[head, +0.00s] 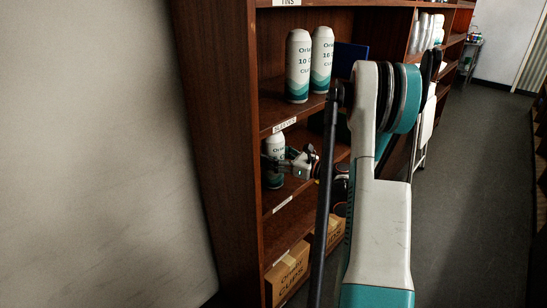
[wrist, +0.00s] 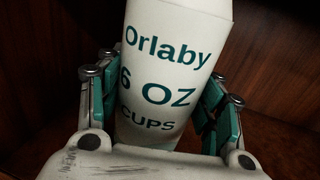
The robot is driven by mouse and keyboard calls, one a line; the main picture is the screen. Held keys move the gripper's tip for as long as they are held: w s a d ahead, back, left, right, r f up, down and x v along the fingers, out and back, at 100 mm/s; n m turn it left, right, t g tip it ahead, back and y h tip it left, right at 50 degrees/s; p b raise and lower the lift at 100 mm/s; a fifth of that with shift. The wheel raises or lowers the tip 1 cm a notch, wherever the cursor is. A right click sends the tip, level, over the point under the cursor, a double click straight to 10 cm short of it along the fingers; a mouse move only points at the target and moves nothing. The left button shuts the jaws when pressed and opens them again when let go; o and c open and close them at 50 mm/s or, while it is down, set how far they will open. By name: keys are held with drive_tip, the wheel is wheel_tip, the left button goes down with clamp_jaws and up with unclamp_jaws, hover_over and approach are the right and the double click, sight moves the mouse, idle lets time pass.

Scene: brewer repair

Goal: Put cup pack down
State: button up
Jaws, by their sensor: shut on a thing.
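A white cup pack (head: 276,146) with a teal base stands about upright inside the middle bay of the brown shelf unit. My gripper (head: 279,164) is shut around its side. In the wrist view the cup pack (wrist: 165,70) fills the space between the teal finger pads (wrist: 160,105) and reads "Orlaby", "6 OZ" and "CUPS"; a digit before the 6 may be hidden. The pack's base sits close to the shelf board (head: 288,191), but I cannot tell whether it touches. Its top end is cut off in the wrist view.
Two similar packs, a left one (head: 299,65) and a right one (head: 321,60), stand on the shelf above, beside a dark blue item (head: 349,58). Cardboard cup boxes (head: 288,275) fill the bottom bay. The unit's side panel (head: 222,130) stands close left. The aisle floor (head: 460,190) is clear at right.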

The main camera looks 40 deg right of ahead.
drive_tip(key=o, duration=1.3)
drive_tip(key=shift+f, duration=0.1)
drive_tip(key=shift+r, duration=0.2)
drive_tip(key=shift+p+v, duration=1.85)
drive_tip(key=shift+v, duration=4.15)
